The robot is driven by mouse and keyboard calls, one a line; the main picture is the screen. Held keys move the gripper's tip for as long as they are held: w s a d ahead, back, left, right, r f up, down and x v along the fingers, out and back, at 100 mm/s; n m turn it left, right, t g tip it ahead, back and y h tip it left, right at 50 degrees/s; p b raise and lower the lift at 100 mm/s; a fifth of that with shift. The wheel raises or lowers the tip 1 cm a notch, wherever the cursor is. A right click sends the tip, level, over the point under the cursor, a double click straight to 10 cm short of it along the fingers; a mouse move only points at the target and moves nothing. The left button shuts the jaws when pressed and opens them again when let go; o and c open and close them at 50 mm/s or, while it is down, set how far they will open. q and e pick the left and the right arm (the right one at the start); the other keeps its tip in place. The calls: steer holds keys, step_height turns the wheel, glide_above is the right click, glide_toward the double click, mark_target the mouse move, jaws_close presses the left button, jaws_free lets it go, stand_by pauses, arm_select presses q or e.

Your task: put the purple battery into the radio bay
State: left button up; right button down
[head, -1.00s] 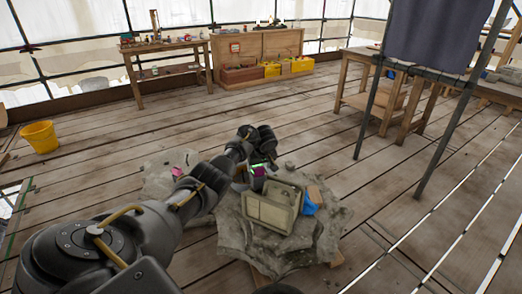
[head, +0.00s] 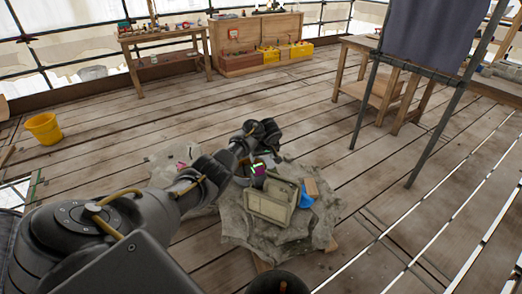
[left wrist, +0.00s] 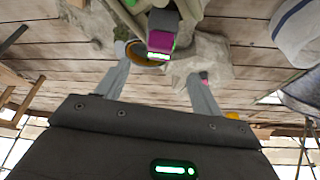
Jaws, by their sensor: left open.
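The purple battery (head: 258,169), dark-cased with a glowing green strip, stands at the back left of the pale green-beige radio (head: 270,207). In the left wrist view the battery (left wrist: 161,40) shows its purple face between and beyond my fingertips. My left gripper (left wrist: 158,68) is open, its two grey fingers apart on either side of the battery; I see no clear contact. In the head view the left gripper (head: 254,160) is just behind the radio, partly hidden by its own wrist. The radio bay is hidden, so I cannot tell whether the battery is inside it. My right gripper is out of view.
The radio sits on a rough grey stone (head: 245,235). A blue item (head: 305,198) and a wooden block (head: 312,187) lie right of it. A small pink object (head: 181,165) is on stone to the left. A yellow bucket (head: 43,128) stands far left. Plank floor around is mostly clear.

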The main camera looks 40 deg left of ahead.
arm_select(q)
steer(key=shift+d+r, duration=0.1)
steer(key=shift+r, duration=0.15)
steer(key=shift+f, duration=0.1)
